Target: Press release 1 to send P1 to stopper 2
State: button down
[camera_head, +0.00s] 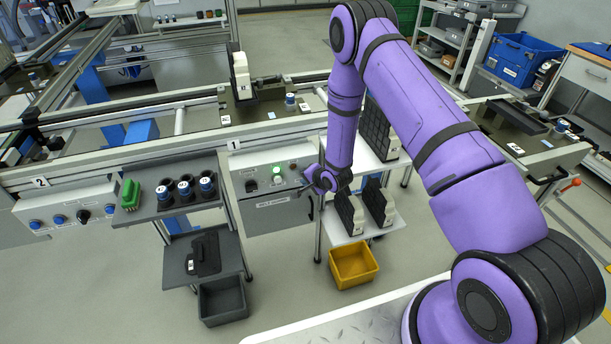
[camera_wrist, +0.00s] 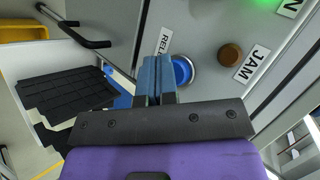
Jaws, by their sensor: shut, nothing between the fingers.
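My gripper (camera_head: 305,187) is at the right part of the front control box (camera_head: 262,185) under the sign "1" (camera_head: 234,145). In the wrist view its blue-grey fingers (camera_wrist: 156,78) are shut and empty. Their tips overlap the left side of a blue round button (camera_wrist: 182,72), beside a partly covered label starting "REL" (camera_wrist: 163,42). I cannot tell whether they touch it. A pallet (camera_head: 240,118) sits on the line behind box 1, carrying a white-and-black upright part and small cylinders; its tag is too small to read. The sign "2" (camera_head: 40,182) is at the left.
A handle (camera_wrist: 75,28) juts out nearby. A shelf of black parts (camera_head: 350,225) stands right of the box; a cart (camera_head: 150,205) with cylinders stands left.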

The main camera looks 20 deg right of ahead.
jog(key=shift+w, duration=0.4)
dwell(0.8)
jog(key=shift+s, duration=0.9)
